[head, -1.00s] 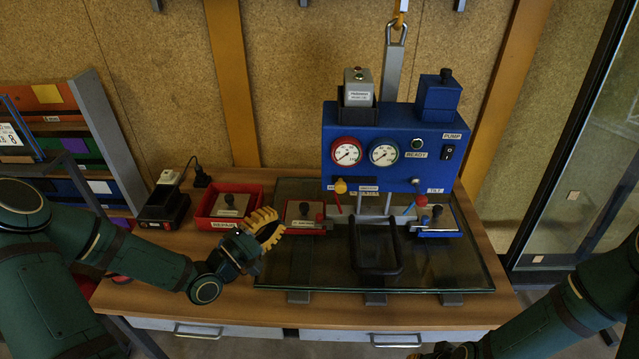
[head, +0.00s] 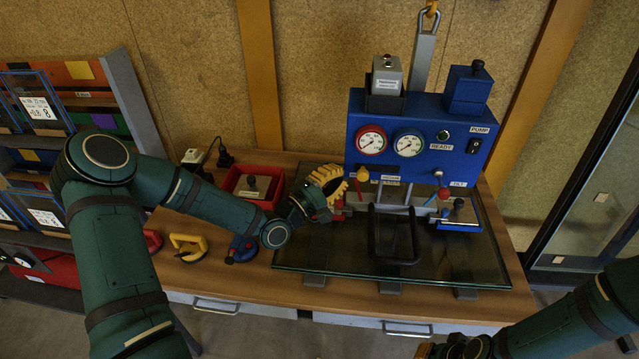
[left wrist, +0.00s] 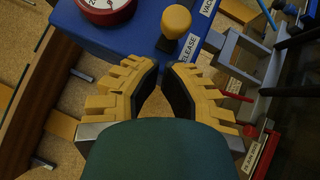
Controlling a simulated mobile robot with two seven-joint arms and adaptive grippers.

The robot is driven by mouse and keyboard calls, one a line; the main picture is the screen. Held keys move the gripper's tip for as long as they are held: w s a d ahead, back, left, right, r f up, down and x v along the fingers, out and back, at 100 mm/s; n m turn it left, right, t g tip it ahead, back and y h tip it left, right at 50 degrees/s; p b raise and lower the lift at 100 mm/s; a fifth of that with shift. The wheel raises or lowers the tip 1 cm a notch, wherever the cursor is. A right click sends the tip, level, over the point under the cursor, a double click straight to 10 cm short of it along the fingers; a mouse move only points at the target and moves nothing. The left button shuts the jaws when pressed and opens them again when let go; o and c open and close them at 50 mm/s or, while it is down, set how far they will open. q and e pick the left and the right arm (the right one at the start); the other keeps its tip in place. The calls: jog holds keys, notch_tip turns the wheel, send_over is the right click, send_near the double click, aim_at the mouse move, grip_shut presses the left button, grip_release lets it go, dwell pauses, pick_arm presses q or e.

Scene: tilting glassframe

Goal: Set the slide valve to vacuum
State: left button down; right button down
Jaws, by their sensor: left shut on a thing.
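The slide valve's yellow knob (head: 362,174) is at the lower left of the blue control box (head: 430,130), near the left end of its row of labels. In the left wrist view the knob (left wrist: 176,21) is beside the RELEASE label (left wrist: 188,46); a label starting "VAC" (left wrist: 207,7) is farther right. My left gripper (head: 341,183) is at the knob's left, its yellow fingers partly closed. The wrist view shows its fingertips (left wrist: 169,66) close together just below the knob; how far they enclose it is unclear.
A red gauge (head: 371,140) and a white gauge (head: 408,144) are on the box. A black handle frame (head: 394,262) stands over the glass plate (head: 465,255). A red tray (head: 243,178) and a yellow clamp-like tool (head: 186,246) are on the bench left of the plate.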

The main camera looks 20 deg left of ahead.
aim_at(390, 167)
pick_arm(q)
jog(key=shift+w+d+r, duration=0.1)
jog(key=shift+d+r, duration=0.05)
jog(key=shift+d, duration=0.3)
jog(key=shift+w+d+r, duration=0.1)
jog(key=shift+d+r, duration=0.05)
jog(key=shift+d, duration=0.25)
jog(key=d, duration=0.2)
jog(key=w+d+b, duration=0.1)
jog(key=d, duration=0.1)
jog(key=w+d+b, duration=0.1)
jog(key=d, duration=0.2)
